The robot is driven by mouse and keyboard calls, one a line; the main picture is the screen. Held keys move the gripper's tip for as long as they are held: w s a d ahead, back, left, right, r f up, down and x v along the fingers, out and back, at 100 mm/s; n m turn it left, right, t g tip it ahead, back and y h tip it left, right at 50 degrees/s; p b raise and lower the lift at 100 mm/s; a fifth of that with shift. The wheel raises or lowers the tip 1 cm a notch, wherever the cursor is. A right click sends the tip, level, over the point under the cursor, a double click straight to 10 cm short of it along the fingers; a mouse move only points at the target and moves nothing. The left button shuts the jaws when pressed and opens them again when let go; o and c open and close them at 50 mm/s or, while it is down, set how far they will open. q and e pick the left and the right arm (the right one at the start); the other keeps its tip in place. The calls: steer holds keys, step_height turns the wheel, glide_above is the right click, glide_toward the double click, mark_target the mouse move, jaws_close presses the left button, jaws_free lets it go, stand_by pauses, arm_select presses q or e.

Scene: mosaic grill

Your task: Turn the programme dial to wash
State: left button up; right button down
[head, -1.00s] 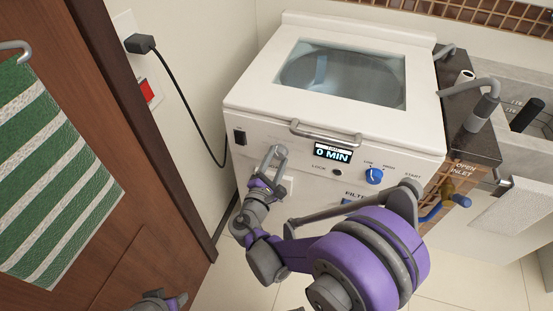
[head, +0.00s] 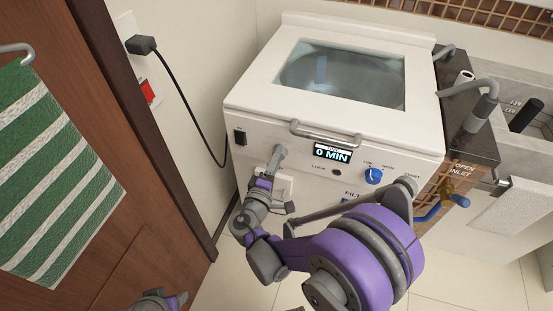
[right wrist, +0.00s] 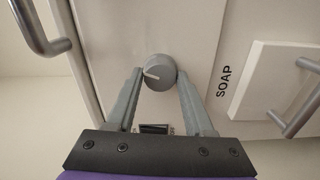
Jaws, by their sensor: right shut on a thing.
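A round grey dial (right wrist: 160,74) with a white pointer mark sits on the white front panel of the machine (head: 262,122). In the right wrist view its pointer aims left, slightly up. My right gripper (head: 280,151) is at the left part of that panel, its two fingers shut on opposite sides of the dial. No programme labels beside the dial are readable. At the bottom left of the head view a grey and purple part, probably my left gripper (head: 164,301), shows only partly.
A blue knob (head: 374,176), a "0 MIN" display (head: 332,153) and a lid handle (head: 325,134) are on the machine's front. A soap drawer (right wrist: 276,80) with a bar handle is beside the dial. A black cord (head: 188,101) hangs at the left wall.

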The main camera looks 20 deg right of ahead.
steer(key=shift+m, duration=0.5)
steer(key=shift+c, duration=1.4)
jaws_free()
steer(key=v, duration=1.1)
steer(key=shift+w, duration=0.1)
